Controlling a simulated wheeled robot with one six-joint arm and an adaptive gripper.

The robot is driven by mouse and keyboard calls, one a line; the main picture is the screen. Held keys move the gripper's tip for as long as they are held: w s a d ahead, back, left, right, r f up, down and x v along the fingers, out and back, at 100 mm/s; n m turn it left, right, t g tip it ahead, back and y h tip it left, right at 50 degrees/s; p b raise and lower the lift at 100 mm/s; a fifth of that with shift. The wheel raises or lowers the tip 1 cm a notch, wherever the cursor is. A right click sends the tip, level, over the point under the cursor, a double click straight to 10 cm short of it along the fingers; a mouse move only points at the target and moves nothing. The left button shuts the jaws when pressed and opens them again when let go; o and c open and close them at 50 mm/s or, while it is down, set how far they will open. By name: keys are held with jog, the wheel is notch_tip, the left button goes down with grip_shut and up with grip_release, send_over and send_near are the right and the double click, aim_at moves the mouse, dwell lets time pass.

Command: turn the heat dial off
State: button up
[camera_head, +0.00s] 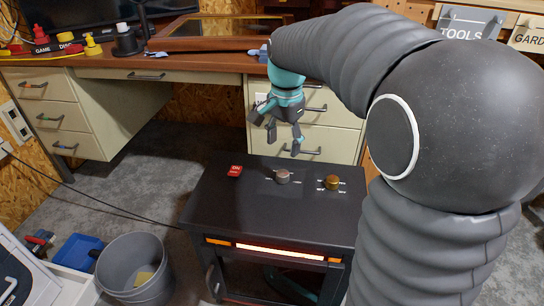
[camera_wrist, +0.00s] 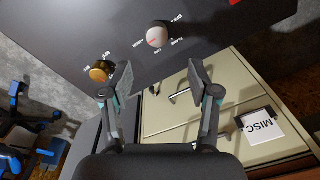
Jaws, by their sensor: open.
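A dark cabinet (camera_head: 240,205) has a silver-grey dial (camera_head: 282,177) and a brass knob (camera_head: 332,182) on its top. The silver dial also shows in the wrist view (camera_wrist: 157,35), with small white labels around it, one seeming to read OFF. Its short red mark points to the lower left, away from that label. The brass knob is in the wrist view (camera_wrist: 100,72) beside the left finger. Which knob is the heat dial is not certain. My gripper (camera_head: 280,132) is open and empty, above and behind the cabinet top, apart from both knobs.
A red ON switch (camera_head: 235,171) sits left of the dials. An orange bar (camera_head: 280,252) glows on the cabinet front. A desk with drawers (camera_head: 310,140) stands behind the cabinet. A grey bin (camera_head: 135,272) stands on the floor at left.

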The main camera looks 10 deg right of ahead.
aim_at(282, 173)
notch_tip(282, 173, up, 4)
jog(key=w+m, duration=0.2)
jog(key=m, duration=0.4)
jog(key=f+m+b, duration=0.1)
jog(key=f, duration=0.3)
jog(key=s+f+m+b, duration=0.1)
jog(key=f, duration=0.4)
jog(key=s+f+m+g+b, duration=0.1)
jog(key=f, duration=0.3)
jog(key=shift+a+f+m, duration=0.1)
jog(key=shift+f+m, duration=0.15)
jog(key=shift+m, duration=0.15)
jog(key=c, duration=1.2)
